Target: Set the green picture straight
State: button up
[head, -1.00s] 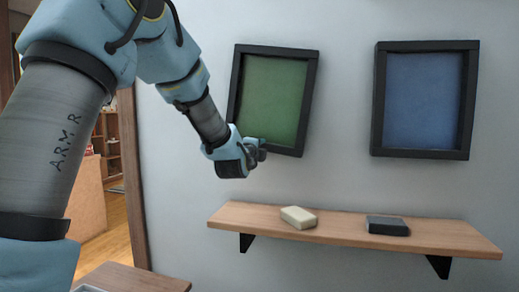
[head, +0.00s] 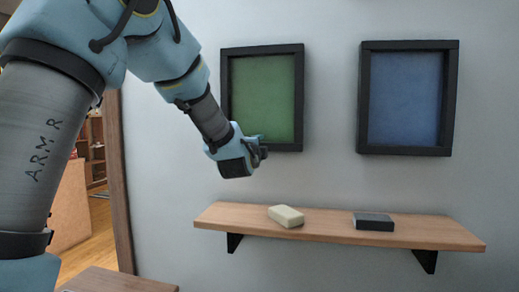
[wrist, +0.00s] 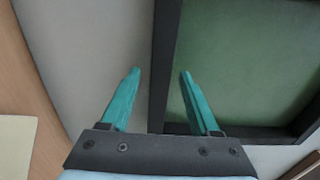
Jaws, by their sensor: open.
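The green picture (head: 270,95) hangs on the wall in a dark frame. In the head view its sides look about upright and its top edge about level; my arm hides its lower left corner. My gripper (head: 262,152) is at the lower edge of this frame, left of its middle. In the wrist view my gripper (wrist: 160,73) is open, its two teal fingers on either side of a dark frame bar, with the green picture (wrist: 245,60) to the right. I cannot tell whether the fingers touch the bar.
A blue picture (head: 405,98) in a matching frame hangs to the right. Below, a wooden shelf (head: 330,231) holds a cream block (head: 286,216) and a dark block (head: 374,222). The wall between the pictures is bare.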

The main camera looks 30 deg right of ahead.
jog(key=b+v, duration=0.1)
jog(key=v, duration=0.9)
jog(key=shift+s+a, duration=0.3)
jog(key=w+a+f+n+g+y, duration=0.2)
jog(key=a+f+n+y, duration=0.2)
jog(key=a+f+n, duration=0.45)
jog(key=w+a+f+n+g+y, duration=0.25)
jog(key=a+f+n+y, duration=0.2)
jog(key=a+f, duration=0.65)
jog(key=s+a+f+n+g+y, duration=0.2)
jog(key=s+a+f+n+g, duration=0.15)
jog(key=s+a+n, duration=0.55)
jog(key=s+a+f+n+g+y, duration=0.2)
jog(key=s+a+f+n+g, duration=0.15)
jog(key=a, duration=0.85)
notch_tip(320, 180, up, 18)
jog(key=p, duration=1.7)
jog(key=shift+d, duration=0.25)
jog(key=shift+h, duration=0.25)
